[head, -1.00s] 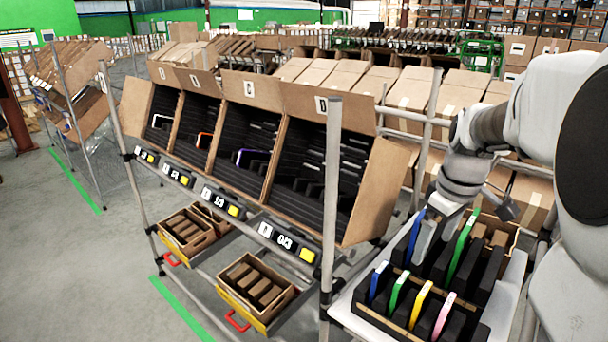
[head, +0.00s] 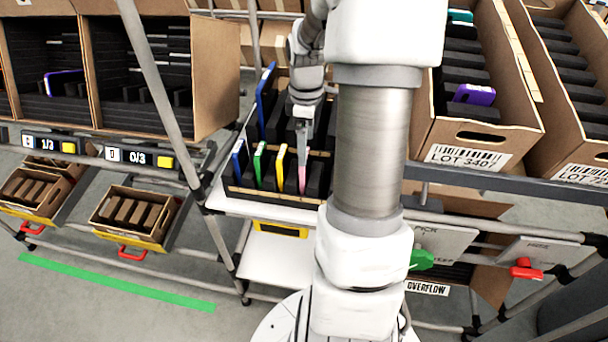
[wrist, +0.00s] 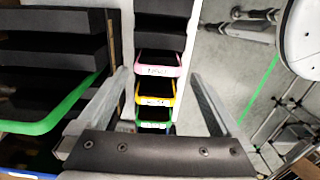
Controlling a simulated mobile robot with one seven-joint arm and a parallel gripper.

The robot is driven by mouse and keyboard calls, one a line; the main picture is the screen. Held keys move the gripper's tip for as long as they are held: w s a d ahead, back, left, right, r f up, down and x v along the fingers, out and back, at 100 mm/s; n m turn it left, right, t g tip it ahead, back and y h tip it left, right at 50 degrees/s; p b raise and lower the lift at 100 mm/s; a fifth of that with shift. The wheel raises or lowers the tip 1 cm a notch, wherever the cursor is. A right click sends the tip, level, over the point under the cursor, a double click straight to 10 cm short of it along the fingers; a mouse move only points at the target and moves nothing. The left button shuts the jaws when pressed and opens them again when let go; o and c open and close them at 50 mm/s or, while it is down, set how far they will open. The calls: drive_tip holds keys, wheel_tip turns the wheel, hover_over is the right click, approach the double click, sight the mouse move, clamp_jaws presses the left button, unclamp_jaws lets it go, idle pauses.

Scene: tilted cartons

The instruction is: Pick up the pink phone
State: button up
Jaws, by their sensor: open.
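The pink phone (head: 303,173) stands upright in a black slotted rack (head: 318,180), at the right end of a front row with a yellow phone (head: 281,166), a green phone (head: 259,162) and a blue phone (head: 239,158). My gripper (head: 303,148) points down just above and behind the pink phone and partly covers it. In the wrist view the pink phone's top edge (wrist: 158,62) shows between the tips of the open fingers (wrist: 160,75). The fingers hold nothing, and I cannot tell how far above the phone they are.
A taller blue phone (head: 264,95) stands behind the front row at left. A large green phone (wrist: 62,108) lies close to the left finger in the wrist view. Cartons stand either side; a purple phone (head: 474,95) sits in the right one. My arm hides the rack's right side.

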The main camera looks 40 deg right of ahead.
sight(304, 175)
wheel_tip(304, 175, down, 6)
drive_tip(key=shift+w, duration=0.25)
drive_tip(key=shift+f, duration=0.1)
drive_tip(key=shift+c, duration=0.2)
drive_tip(key=c, duration=0.9)
